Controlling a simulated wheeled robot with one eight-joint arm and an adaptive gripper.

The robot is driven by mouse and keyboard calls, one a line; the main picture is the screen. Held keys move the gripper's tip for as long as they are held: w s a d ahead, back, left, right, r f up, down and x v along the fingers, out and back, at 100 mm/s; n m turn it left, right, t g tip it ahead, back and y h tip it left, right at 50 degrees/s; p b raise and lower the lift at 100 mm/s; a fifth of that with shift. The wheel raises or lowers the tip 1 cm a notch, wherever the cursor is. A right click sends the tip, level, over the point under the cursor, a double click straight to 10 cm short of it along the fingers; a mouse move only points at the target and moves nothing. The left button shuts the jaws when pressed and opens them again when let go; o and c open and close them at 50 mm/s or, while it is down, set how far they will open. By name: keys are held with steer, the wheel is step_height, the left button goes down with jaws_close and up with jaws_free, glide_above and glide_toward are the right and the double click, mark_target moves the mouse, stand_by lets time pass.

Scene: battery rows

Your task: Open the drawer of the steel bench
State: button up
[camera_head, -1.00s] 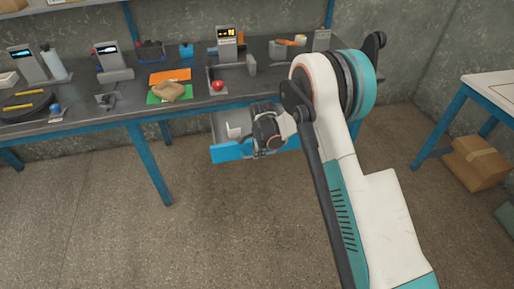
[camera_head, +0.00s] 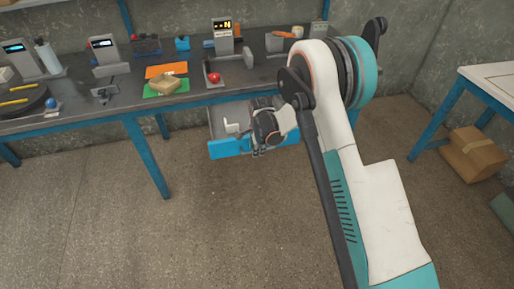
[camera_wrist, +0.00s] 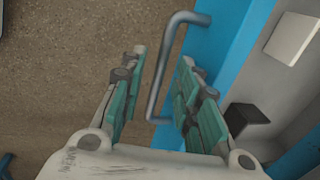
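The steel bench (camera_head: 105,121) has a blue frame and a dark top. Its drawer stands pulled out, with the blue front (camera_head: 230,149) ahead of the bench edge and the grey inside showing; a white item lies in it. In the wrist view the blue drawer front (camera_wrist: 219,42) carries a grey bar handle (camera_wrist: 163,68). My gripper (camera_wrist: 160,98) is open, with one finger on each side of the bar and gaps showing. In the head view my gripper (camera_head: 264,130) is at the drawer front, and my wrist hides part of it.
On the bench top are scales, an orange sheet (camera_head: 166,70), a package (camera_head: 165,84) and a red ball (camera_head: 213,77). A second table (camera_head: 490,85) stands at right with a cardboard box (camera_head: 472,153) below. The floor before the drawer is clear.

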step_height(320, 180, up, 12)
steer(key=s, duration=0.2)
steer(key=shift+s+d, duration=0.15)
steer(key=shift+d, duration=0.15)
steer(key=shift+f, duration=0.1)
stand_by(0.4)
steer(key=s+d+r+n+t, duration=0.1)
steer(key=s+d+r+n, duration=0.1)
steer(key=s+d+r, duration=0.4)
steer(key=s+d+r+n+t, duration=0.1)
steer(key=s+d+r+n, duration=0.2)
steer(key=r, duration=0.5)
steer(key=s+d+r+n, duration=0.2)
steer(key=s+d+r, duration=0.25)
steer(key=r, duration=0.25)
steer(key=s+d+n+t, duration=0.1)
steer(key=s+d+n, duration=0.1)
steer(key=s, duration=0.4)
steer(key=s+d+r+n+t, duration=0.1)
steer(key=s+d+n, duration=0.2)
steer(key=s, duration=0.4)
steer(key=s+d+n+t, duration=0.1)
steer(key=s+d+n, duration=0.1)
steer(key=s, duration=0.5)
steer(key=shift+s+d+r+n+h, duration=0.15)
steer(key=shift+s+d+n+h, duration=0.15)
steer(key=shift+d+n, duration=0.15)
